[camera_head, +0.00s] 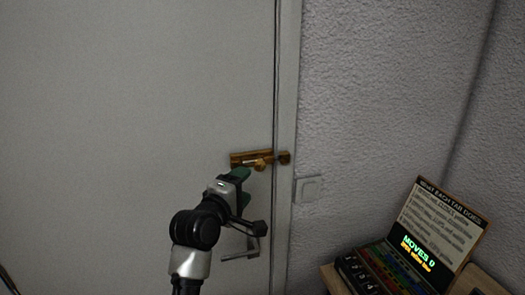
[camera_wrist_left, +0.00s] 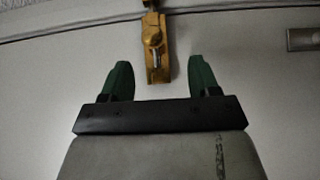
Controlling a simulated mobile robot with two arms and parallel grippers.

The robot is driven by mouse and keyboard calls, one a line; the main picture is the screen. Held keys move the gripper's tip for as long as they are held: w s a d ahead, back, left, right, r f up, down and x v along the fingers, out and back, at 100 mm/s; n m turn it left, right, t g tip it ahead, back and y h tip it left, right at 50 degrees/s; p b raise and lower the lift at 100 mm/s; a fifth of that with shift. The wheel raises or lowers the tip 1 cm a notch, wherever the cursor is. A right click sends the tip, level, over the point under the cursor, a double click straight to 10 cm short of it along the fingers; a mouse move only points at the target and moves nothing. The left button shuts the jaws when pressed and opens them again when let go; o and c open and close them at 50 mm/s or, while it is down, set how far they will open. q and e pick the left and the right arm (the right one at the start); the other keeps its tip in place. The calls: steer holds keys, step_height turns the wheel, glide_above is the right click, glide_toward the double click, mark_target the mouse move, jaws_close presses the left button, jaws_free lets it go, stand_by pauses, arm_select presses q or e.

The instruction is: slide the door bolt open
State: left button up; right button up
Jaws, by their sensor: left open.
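The brass door bolt (camera_head: 246,158) is mounted on the pale door (camera_head: 130,90) near its right edge. Its round knob (camera_head: 259,165) sticks out from the body, and its right end spans the gap to a brass piece on the frame (camera_head: 284,157). My left gripper (camera_head: 243,173) is just below the bolt. In the left wrist view, its green fingers (camera_wrist_left: 159,82) are apart with nothing between them. The bolt (camera_wrist_left: 157,62) shows ahead, beyond and between the fingertips. My right gripper is out of view.
A lever door handle (camera_head: 242,252) is below my left wrist. A light switch (camera_head: 308,188) is on the wall right of the frame. At lower right, a small table holds a box with colored tabs (camera_head: 392,272) and a sign (camera_head: 440,225).

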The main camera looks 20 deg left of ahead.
mark_target(258, 168)
arm_select(q)
steer(key=w+p, duration=0.1)
steer(key=w, duration=0.2)
steer(key=w+d+p, duration=0.1)
steer(key=w, duration=0.2)
steer(key=w+d+r+p, duration=0.1)
steer(key=w, duration=0.2)
steer(key=shift+w+p, duration=0.25)
steer(key=shift+p, duration=0.1)
steer(key=shift+w+f, duration=0.1)
steer(key=shift+w, duration=0.5)
steer(key=shift+c, duration=0.2)
